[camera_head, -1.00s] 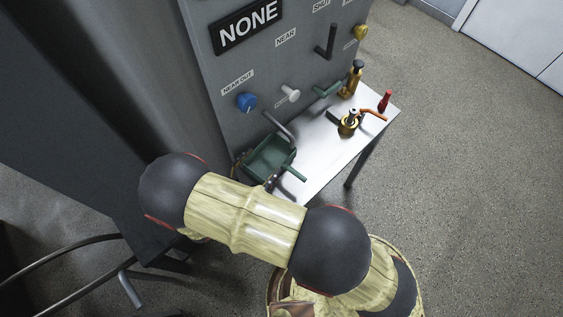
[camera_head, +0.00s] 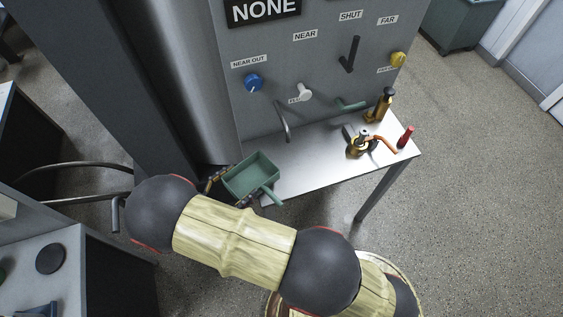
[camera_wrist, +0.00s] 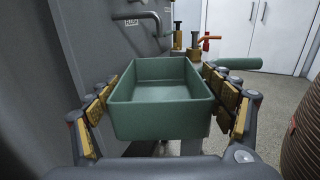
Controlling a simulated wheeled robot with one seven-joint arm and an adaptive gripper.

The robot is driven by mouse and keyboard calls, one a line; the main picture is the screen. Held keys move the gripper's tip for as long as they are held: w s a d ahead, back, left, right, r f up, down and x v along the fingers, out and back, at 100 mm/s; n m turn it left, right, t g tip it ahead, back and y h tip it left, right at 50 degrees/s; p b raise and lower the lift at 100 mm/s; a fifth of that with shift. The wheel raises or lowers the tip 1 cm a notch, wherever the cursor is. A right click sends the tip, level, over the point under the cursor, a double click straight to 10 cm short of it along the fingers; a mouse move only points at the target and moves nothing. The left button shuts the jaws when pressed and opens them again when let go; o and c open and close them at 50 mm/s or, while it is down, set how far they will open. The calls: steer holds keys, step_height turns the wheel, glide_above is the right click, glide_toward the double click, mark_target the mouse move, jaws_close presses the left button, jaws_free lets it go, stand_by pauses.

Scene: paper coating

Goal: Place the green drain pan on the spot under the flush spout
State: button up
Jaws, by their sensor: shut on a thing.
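The green drain pan (camera_head: 236,187), an open empty box with a round handle (camera_head: 270,196), is at the left end of the steel shelf in the head view. My gripper (camera_head: 230,188) is shut on it, with fingers at opposite sides. In the wrist view, the pan (camera_wrist: 160,118) sits level between the gold finger pads of my gripper (camera_wrist: 165,98), and its handle points right. The bent metal flush spout (camera_head: 283,122) comes out of the grey panel above the shelf, up and right of the pan. The spot beneath it looks bare.
The steel shelf (camera_head: 320,163) carries a brass valve with an orange lever (camera_head: 358,146), a brass bottle-like part (camera_head: 382,105) and a red-topped item (camera_head: 405,137) toward its right. The panel has a blue knob (camera_head: 253,83) and a white knob (camera_head: 304,92). A counter stands at lower left.

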steer(key=b+x, duration=0.2)
steer(key=x, duration=1.3)
steer(key=shift+w+d+b, duration=0.15)
steer(key=shift+w+b, duration=0.05)
steer(key=shift+b, duration=0.1)
steer(key=shift+f+b, duration=0.85)
steer(key=shift+f, duration=0.95)
steer(key=shift+r, duration=0.1)
steer(key=o, duration=1.4)
